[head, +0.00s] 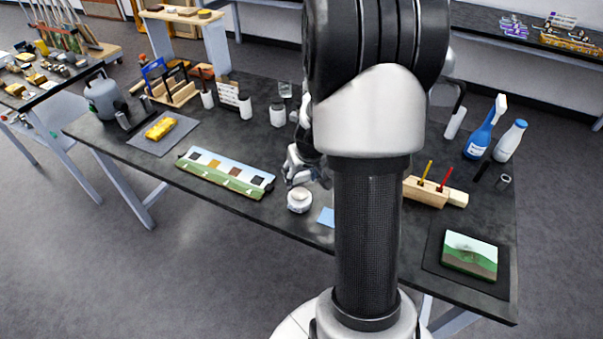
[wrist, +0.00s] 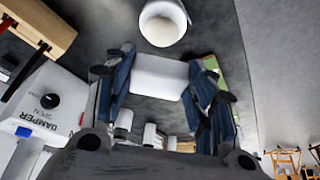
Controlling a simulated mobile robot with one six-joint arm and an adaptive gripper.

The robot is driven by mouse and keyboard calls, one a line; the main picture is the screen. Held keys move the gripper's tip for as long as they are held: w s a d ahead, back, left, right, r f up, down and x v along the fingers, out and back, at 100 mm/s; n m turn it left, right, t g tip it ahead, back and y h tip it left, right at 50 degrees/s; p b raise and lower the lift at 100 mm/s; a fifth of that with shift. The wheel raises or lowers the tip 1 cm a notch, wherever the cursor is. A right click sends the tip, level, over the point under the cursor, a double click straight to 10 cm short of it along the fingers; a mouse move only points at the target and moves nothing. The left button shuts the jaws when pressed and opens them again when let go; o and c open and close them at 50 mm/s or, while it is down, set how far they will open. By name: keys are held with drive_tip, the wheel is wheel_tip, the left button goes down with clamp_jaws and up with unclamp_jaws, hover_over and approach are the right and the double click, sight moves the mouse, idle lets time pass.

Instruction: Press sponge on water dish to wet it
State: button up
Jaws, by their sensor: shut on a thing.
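My gripper (head: 303,165) is over the middle of the bench. In the wrist view, its dark blue fingers (wrist: 158,88) are shut on a white block, which looks like the sponge (wrist: 158,76). The water dish (head: 299,201) is a small round white vessel near the bench's front edge. It also shows in the wrist view (wrist: 162,24), just beyond the sponge. The sponge and dish appear apart in the wrist view. The sponge cannot be clearly picked out in the head view. The water level in the dish cannot be told.
A long painted panel (head: 225,174) lies left of the dish. A blue sheet (head: 326,217) lies just right of it. A wooden block with upright tools (head: 428,192) stands farther right. A white box labelled DAMPER (wrist: 45,108) shows at the wrist view's left.

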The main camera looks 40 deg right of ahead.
sight(300, 195)
drive_tip(key=shift+s+d+f, duration=0.1)
drive_tip(key=shift+d+f, duration=0.05)
drive_tip(key=shift+d, duration=0.1)
drive_tip(key=shift+a+f+b, duration=0.1)
drive_tip(key=shift+f+b, duration=2.35)
drive_tip(key=shift+f, duration=0.5)
drive_tip(key=shift+f+b, duration=0.9)
drive_tip(key=shift+b, duration=0.2)
idle(0.4)
wheel_tip(300, 195, up, 7)
drive_tip(key=p, duration=0.6)
drive_tip(key=shift+r, duration=0.15)
idle(0.6)
